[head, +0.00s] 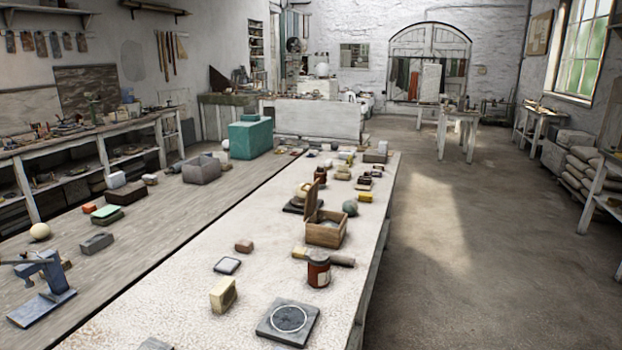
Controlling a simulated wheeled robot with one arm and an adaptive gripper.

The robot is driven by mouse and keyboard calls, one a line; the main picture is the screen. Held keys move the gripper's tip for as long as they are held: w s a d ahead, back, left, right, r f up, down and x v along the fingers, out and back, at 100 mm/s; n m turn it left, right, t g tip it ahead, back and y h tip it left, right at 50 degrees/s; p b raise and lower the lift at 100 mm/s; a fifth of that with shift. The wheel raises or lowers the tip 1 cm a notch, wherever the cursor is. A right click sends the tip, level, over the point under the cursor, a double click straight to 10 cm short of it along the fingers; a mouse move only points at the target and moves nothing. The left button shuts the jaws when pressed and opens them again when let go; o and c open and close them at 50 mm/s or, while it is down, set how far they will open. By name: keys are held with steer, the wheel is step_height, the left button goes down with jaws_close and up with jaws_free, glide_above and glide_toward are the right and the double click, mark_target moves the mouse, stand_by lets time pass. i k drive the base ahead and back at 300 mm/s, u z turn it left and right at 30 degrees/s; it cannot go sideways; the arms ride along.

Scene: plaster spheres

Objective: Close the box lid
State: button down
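A small wooden box (326,237) stands on the long pale table, right of its middle. The box's open top faces up and something greyish shows inside, too small to make out. My gripper is not in view.
On the pale table (190,297), a dark red jar (318,271) and a brush-like tool (325,258) lie close in front of the box. A greenish sphere (350,208) sits behind it, to the right. A dark square plate (288,322) lies nearer. Open floor (470,250) runs along the right.

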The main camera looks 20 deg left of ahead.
mark_target(312, 193)
steer(key=i, duration=1.95)
steer(key=u, duration=3.45)
